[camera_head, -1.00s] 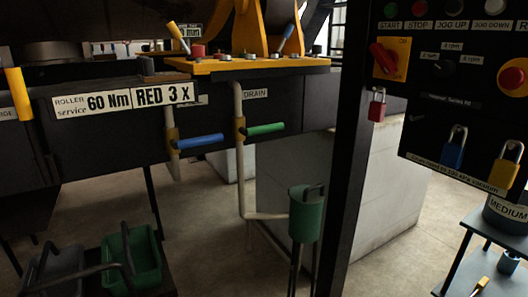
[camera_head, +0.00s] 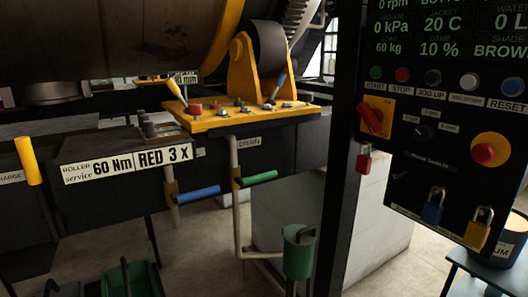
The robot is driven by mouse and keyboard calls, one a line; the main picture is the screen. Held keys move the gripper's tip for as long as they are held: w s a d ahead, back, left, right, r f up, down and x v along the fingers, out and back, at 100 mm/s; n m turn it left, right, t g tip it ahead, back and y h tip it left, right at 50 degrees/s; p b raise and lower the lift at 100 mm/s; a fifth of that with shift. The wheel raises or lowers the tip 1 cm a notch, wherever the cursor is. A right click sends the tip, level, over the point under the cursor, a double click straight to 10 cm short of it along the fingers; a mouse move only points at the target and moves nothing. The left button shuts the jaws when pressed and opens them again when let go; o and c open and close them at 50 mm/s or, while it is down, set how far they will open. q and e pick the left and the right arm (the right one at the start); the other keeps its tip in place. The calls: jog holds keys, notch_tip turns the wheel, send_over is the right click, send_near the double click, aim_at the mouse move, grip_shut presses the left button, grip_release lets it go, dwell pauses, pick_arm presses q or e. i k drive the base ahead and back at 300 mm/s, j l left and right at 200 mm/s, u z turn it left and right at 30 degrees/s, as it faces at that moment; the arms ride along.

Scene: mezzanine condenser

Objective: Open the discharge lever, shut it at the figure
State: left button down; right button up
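A lever with a yellow handle (camera_head: 28,161) stands nearly upright at the far left. A white label (camera_head: 10,178) beside it is cut by the frame edge and ends in "HARGE". On the dark control panel at the upper right, a display (camera_head: 455,30) with green figures reads 0 rpm, 0 kPa, 20 C, 60 kg and 10 %. A further figure, "0 L", is cut off by the right edge. Neither of my grippers is in view.
Blue (camera_head: 197,194) and green (camera_head: 258,178) valve handles stick out below the yellow console plate (camera_head: 225,120). A green bucket (camera_head: 298,255) hangs low in the middle.

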aim_at(25, 152)
jog(key=u, duration=1.6)
jog(key=i+j, duration=0.15)
jog(key=i, duration=0.4)
